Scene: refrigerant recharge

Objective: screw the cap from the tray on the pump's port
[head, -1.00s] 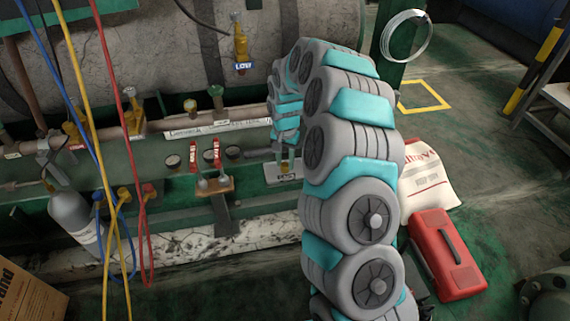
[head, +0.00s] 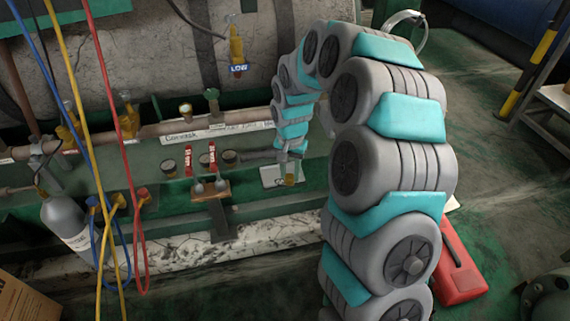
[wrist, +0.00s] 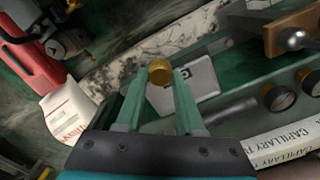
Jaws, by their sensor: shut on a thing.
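A brass-coloured round cap (wrist: 160,71) is held between the fingertips of my gripper (wrist: 160,80) in the wrist view. In the head view the cap (head: 291,180) shows small just below my gripper (head: 290,156). The pale tray (wrist: 196,86) with a dark label is behind the cap in the wrist view, and the cap overlaps one side of it. The tray also shows in the head view (head: 270,176). I cannot tell how high the cap is above it. I cannot make out the pump's port with certainty.
Two red-handled valves (head: 212,158) and dark round fittings stand left of the tray. A large grey tank (head: 150,60) is behind. Blue, yellow and red hoses (head: 104,90) hang at left. A red case (head: 462,268) and a white bag (wrist: 65,112) are on the floor.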

